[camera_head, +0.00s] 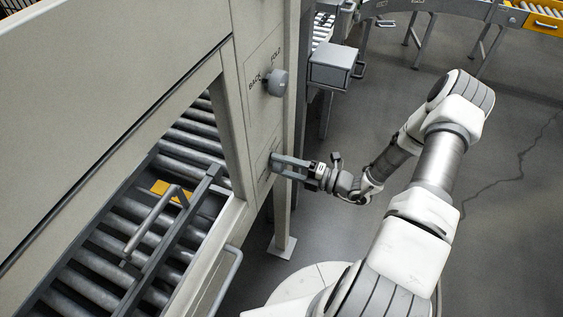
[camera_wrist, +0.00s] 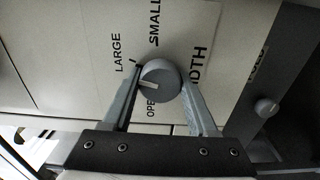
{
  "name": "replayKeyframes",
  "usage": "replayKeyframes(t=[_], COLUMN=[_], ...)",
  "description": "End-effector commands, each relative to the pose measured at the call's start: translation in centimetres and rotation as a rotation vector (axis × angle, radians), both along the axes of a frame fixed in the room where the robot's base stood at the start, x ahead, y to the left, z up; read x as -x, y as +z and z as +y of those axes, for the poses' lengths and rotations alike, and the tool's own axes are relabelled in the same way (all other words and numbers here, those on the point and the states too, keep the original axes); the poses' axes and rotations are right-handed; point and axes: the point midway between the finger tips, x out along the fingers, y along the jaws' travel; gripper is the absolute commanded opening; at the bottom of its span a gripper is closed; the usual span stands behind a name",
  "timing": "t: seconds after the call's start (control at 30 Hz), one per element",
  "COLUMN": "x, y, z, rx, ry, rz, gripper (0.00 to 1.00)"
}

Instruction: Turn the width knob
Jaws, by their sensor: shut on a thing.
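The width knob (camera_wrist: 163,82) is a round grey knob on a pale panel in the wrist view. Labels LARGE, SMALL and OPEN, and a partly hidden WIDTH, surround it. Its white pointer mark lies on its left side, close to the OPEN label and below LARGE. My gripper (camera_wrist: 158,70) is shut on the knob, one finger on its left side and one on its right. In the head view my gripper (camera_head: 276,163) reaches the lower panel of the post from the right. The width knob is mostly hidden there by the fingers.
A second grey knob (camera_head: 277,83), labelled BACK and FOLD, sits above on the same post; it also shows at the right in the wrist view (camera_wrist: 266,107). A roller conveyor (camera_head: 120,240) with a yellow piece (camera_head: 169,191) lies left. Open grey floor (camera_head: 510,210) lies right.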

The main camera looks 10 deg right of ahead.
Motion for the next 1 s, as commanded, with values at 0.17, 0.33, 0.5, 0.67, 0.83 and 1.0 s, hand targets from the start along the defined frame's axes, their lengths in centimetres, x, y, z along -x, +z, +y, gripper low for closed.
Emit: replayKeyframes(t=[0.17,0.33,0.5,0.67,0.83,1.0], x=[0.02,0.01,0.01,0.01,0.0,0.0], y=[0.13,0.12,0.1,0.09,0.09,0.07], z=[-0.03,-0.05,-0.05,-0.05,-0.06,-0.06], rx=[-0.098,-0.193,-0.288,-0.376,-0.469,-0.552], ry=[-0.001,-0.001,-0.001,-0.001,-0.001,-0.001], rz=[0.135,0.265,0.396,0.519,0.647,0.761], gripper=[0.03,0.03,0.03,0.03,0.03,0.03])
